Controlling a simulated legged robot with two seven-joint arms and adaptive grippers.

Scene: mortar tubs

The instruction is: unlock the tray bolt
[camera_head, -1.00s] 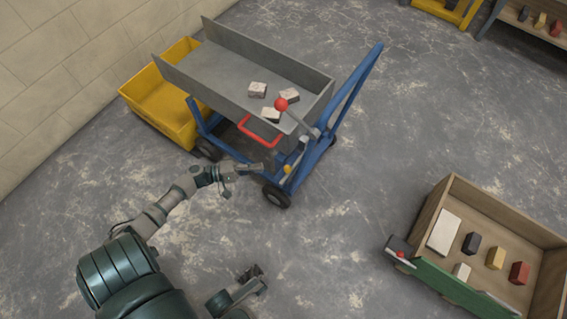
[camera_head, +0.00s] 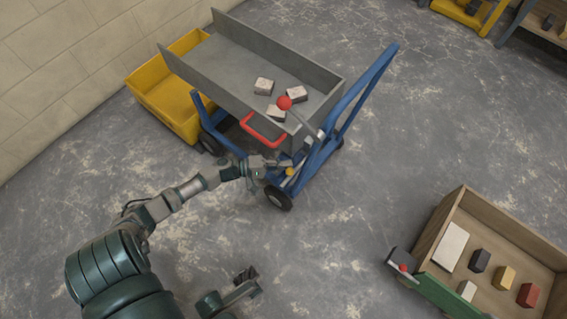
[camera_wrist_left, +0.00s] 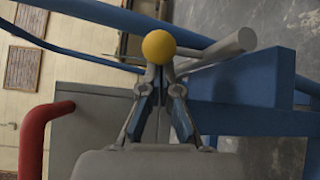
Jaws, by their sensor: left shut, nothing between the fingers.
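The tray bolt shows as a yellow knob (camera_head: 290,171) low on the cart's blue frame, and the knob (camera_wrist_left: 159,46) is large in the left wrist view beside a grey rod (camera_wrist_left: 225,52). My left gripper (camera_head: 276,166) is shut and empty, close to the knob. In the left wrist view its fingertips (camera_wrist_left: 160,72) lie just below the knob; I cannot tell whether they touch it. The grey tray (camera_head: 225,70) sits on the blue cart. My right gripper (camera_head: 246,274) is low in the head view, away from the cart, its fingers too small to judge.
Several pale blocks (camera_head: 264,86) lie in the tray. A red-knobbed lever (camera_head: 285,102) and a red handle (camera_head: 262,131) are at its near end. A yellow tub (camera_head: 165,100) stands behind, by the wall. A wooden box (camera_head: 450,215) with blocks is at right. Floor between is clear.

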